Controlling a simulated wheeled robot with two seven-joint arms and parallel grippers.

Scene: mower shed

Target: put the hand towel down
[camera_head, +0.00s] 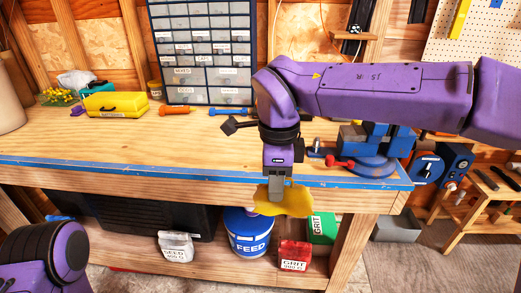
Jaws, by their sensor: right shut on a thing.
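The hand towel (293,202) appears as a yellow cloth. My right gripper (276,190) points down and is shut on it. The gripper and cloth show in front of the workbench's blue-trimmed front edge.
A blue feed bucket (247,238) and grit boxes stand on the shelf below.

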